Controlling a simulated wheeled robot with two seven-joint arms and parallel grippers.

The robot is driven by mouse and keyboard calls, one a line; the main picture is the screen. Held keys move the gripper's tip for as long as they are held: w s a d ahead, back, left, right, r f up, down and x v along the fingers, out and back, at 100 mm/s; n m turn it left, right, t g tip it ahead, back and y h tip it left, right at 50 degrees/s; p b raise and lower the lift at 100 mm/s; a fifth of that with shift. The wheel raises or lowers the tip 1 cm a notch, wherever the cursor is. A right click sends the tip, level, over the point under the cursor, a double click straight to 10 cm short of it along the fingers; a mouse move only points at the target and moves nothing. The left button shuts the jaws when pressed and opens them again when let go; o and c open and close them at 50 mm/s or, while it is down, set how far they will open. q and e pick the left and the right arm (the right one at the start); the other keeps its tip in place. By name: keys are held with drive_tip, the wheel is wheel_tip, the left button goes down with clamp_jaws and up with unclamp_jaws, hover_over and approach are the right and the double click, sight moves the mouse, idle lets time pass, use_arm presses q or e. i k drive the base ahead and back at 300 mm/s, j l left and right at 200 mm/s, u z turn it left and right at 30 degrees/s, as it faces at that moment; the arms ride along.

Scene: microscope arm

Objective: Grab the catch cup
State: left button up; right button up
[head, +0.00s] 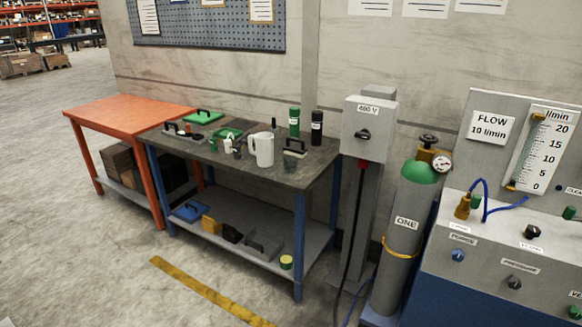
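Nothing in the head view is labelled as the catch cup, so I cannot tell for sure which thing it is. A white jug-like vessel with a handle (262,148) stands upright on the dark top of the workbench (310,172). A small white item (228,144) is beside it on the left. A small round yellow-green container (286,262) stands on the bench's lower shelf at the right end. Neither of my grippers shows in this view.
Green (294,121) and black (316,128) bottles stand at the bench's back. An orange table (125,108) adjoins it on the left. A grey cylinder (405,225) and flow panel (500,245) stand at right. Floor before the bench (90,260) is clear.

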sight(291, 165)
drive_tip(key=i+j+z, duration=0.45)
drive_tip(key=i+j, duration=0.65)
drive_tip(key=j, duration=0.15)
